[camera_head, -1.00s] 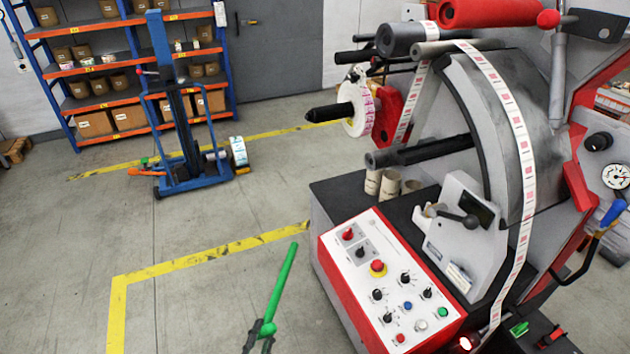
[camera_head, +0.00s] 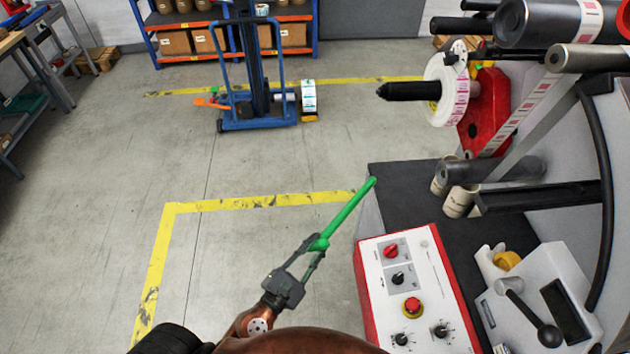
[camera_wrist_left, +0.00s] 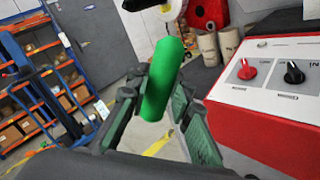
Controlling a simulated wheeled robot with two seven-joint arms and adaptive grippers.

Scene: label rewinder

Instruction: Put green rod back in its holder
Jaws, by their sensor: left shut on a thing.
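The green rod (camera_head: 346,210) is in my left gripper (camera_head: 314,246), whose fingers are shut on it. The rod slants up and to the right, and its far tip appears in front of the left corner of the machine's dark top. In the left wrist view the rod (camera_wrist_left: 163,78) stands up between the green-padded fingers (camera_wrist_left: 162,115), with its rounded end toward the camera. I cannot make out the rod's holder in either view now. My right gripper is not in view.
The label rewinder's red-edged control panel (camera_head: 408,281) lies right of my gripper. Cardboard cores (camera_head: 459,200) stand on its dark top (camera_head: 410,190). A black spindle (camera_head: 412,91) sticks out leftward. A blue lift trolley (camera_head: 258,122) stands behind on open floor.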

